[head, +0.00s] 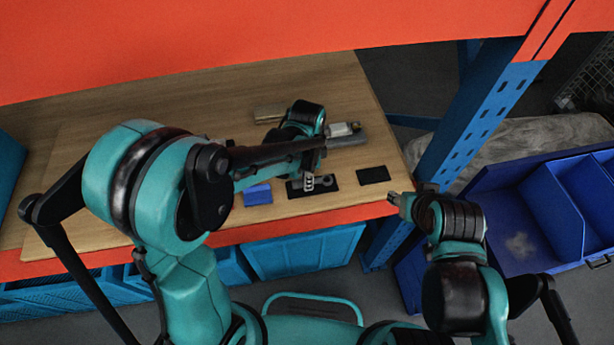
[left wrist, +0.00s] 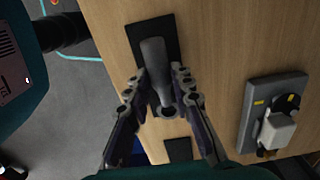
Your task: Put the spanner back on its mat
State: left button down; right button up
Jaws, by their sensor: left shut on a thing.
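The grey spanner (left wrist: 154,62) is between the fingers of my left gripper (left wrist: 158,84) in the left wrist view, which is shut on it. Its ring end is near the fingers and its handle reaches over a black mat (left wrist: 139,35). In the head view my left gripper (head: 308,183) is low over the black mat (head: 295,192), with part of the spanner (head: 326,181) beside it. I cannot tell whether the spanner touches the mat. My right gripper (head: 396,200) is off the front right table corner; its jaws are too small to read.
A smaller black mat (head: 373,175) lies to the right, and a blue block (head: 257,194) to the left. A grey device (head: 347,136) and a tan block (head: 269,113) sit behind. A blue post (head: 480,125) stands right of the wooden table (head: 90,150). An orange beam (head: 250,45) crosses above.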

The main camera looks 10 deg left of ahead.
pick_arm(q)
jog(key=shift+f+b, duration=0.55)
jog(key=shift+f, duration=0.05)
jog(key=c, duration=1.3)
grip_release()
jog(key=shift+o, duration=0.2)
jog(key=shift+r, duration=0.1)
notch_tip(320, 180, up, 12)
jog(key=s+a+f+n+t+b, duration=0.2)
jog(key=s+a+n, duration=0.1)
jog(key=a+n, duration=0.1)
jog(key=s+a+f+n+t+b, duration=0.2)
jog(key=s+a+n+b, duration=0.1)
jog(key=n, duration=0.2)
jog(key=s+a+f+n+t+b, duration=0.2)
jog(key=s+a+n, duration=0.1)
jog(key=a+n, duration=0.1)
jog(key=shift+s+a+f+t+b, duration=0.25)
jog(key=shift+s+a+t+b, duration=0.05)
jog(key=shift+s, duration=0.1)
jog(key=shift+s+a+f+n+t, duration=0.2)
jog(key=shift+a+f+n+t, duration=0.1)
jog(key=shift+n, duration=0.4)
